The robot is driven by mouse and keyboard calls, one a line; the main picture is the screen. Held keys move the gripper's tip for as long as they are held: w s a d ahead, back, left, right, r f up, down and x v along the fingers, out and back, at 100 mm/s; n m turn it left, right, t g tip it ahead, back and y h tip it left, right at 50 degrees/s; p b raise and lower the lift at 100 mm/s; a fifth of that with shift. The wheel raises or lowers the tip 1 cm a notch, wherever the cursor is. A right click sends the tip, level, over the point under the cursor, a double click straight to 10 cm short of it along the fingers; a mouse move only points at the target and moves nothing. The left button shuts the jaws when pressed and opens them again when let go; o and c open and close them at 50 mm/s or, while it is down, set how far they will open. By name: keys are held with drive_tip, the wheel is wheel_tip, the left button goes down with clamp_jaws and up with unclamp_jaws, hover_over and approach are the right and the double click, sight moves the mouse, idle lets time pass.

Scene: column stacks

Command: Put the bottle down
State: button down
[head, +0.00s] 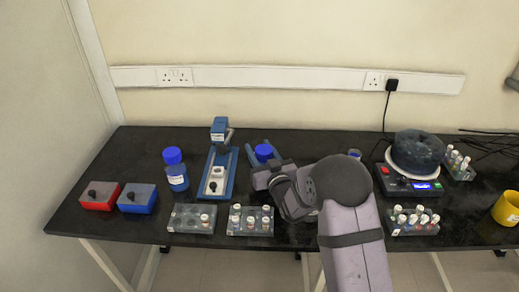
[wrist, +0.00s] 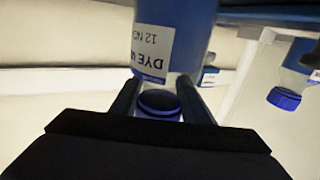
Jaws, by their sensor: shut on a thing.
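A bottle with a blue cap (head: 263,152) shows at my gripper (head: 262,168) in the head view; the gripper hides most of its body. In the wrist view my gripper (wrist: 160,100) has its two dark fingers on either side of the bottle's neck, just at the blue cap. The bottle (wrist: 195,30) carries a white label reading "DYE" and "12 NO", shown upside down in this view. Its base is out of view in the wrist view and hidden in the head view, so I cannot tell whether it touches anything below.
A second blue-capped bottle (head: 177,178) stands at the left, beside a blue device (head: 217,172). Blue bars (head: 251,157) show around the held bottle. Vial racks (head: 191,219) line the front. A device with a dark round top (head: 416,153) stands at the right.

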sight(263, 148)
idle(0.3)
drive_tip(key=c, duration=1)
unclamp_jaws()
drive_tip(key=shift+f, duration=0.1)
drive_tip(key=shift+r, duration=0.25)
drive_tip(key=shift+s+d+f, duration=0.1)
drive_tip(key=shift+s+f, duration=0.1)
drive_tip(key=shift+s, duration=0.1)
drive_tip(key=shift+s+d+r+b, duration=0.25)
drive_tip(key=shift+s+r+b, duration=0.1)
drive_tip(key=shift+s, duration=0.2)
drive_tip(key=shift+s+d+r+b, duration=0.2)
drive_tip(key=shift+s+r+b, duration=0.1)
drive_tip(key=shift+s, duration=0.25)
wheel_tip(263, 148, up, 4)
drive_tip(key=shift+r, duration=0.95)
